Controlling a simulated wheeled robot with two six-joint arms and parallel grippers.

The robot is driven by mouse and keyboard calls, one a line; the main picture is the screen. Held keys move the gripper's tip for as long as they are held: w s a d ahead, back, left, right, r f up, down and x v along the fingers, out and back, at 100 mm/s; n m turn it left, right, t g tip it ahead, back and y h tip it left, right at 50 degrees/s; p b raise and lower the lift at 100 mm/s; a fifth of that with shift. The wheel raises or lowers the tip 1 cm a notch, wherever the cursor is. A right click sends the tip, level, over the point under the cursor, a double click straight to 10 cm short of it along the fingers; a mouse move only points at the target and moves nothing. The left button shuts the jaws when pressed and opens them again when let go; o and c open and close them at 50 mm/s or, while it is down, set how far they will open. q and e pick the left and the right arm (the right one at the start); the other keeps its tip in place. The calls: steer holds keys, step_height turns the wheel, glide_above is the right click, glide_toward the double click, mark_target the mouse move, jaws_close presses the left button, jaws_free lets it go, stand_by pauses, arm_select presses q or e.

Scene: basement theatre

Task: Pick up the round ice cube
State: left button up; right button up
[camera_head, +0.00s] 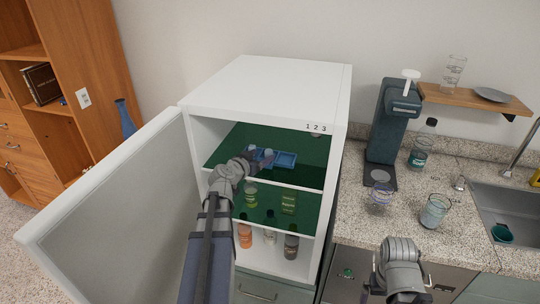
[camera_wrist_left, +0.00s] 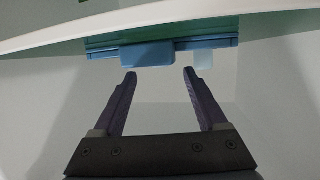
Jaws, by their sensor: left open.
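My left gripper (camera_head: 262,158) reaches into the open white fridge (camera_head: 270,83), at the upper shelf. Its two fingers are open and empty in the left wrist view (camera_wrist_left: 160,75). A blue ice tray (camera_head: 286,159) lies on that shelf, just right of the gripper. In the wrist view, the tray (camera_wrist_left: 147,54) shows edge-on just beyond the fingertips. A small pale translucent block (camera_wrist_left: 203,60) shows at the tray's edge, beyond the right finger. I cannot make out a round ice cube for certain. The gripper hides part of the tray in the head view.
The fridge door (camera_head: 115,215) stands open to the left. Bottles (camera_head: 270,232) stand on lower shelves below my arm. Right of the fridge, the counter (camera_head: 455,195) holds a dispenser (camera_head: 391,120), glasses (camera_head: 435,212) and a sink (camera_head: 510,209).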

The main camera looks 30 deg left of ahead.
mark_target(267, 152)
arm_select(q)
steer(key=b+x, duration=0.1)
steer(key=x, duration=0.4)
steer(key=shift+r, duration=0.1)
steer(key=shift+c, duration=0.5)
jaws_close()
